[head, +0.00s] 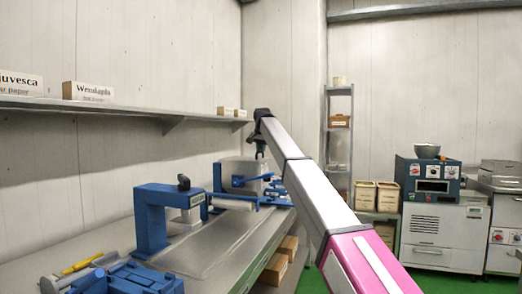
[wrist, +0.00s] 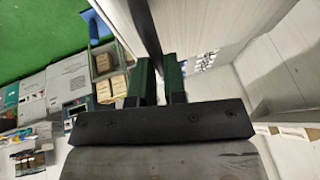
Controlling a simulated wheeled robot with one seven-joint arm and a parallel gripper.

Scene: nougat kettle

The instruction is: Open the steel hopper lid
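A grey steel box-like hopper (head: 232,168) stands at the far end of the bench in the head view, behind blue machine parts. Its flat top looks closed, but the lid's edge and any handle are too small to tell. My gripper (head: 260,153) hangs from the end of my arm, pointing down, above or in front of the hopper's right side; contact cannot be told. In the wrist view my gripper (wrist: 161,80) has two dark green fingers parted by a narrow gap. A dark bar (wrist: 145,25) runs up beyond the gap; I cannot tell what it is.
A blue press (head: 153,215) and a blue clamp-like machine stand on the steel bench (head: 215,255). A wall shelf (head: 110,108) with boxes runs along the left. A metal rack (head: 338,140) and a blue oven (head: 427,180) stand at the back right. Green floor lies to the right.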

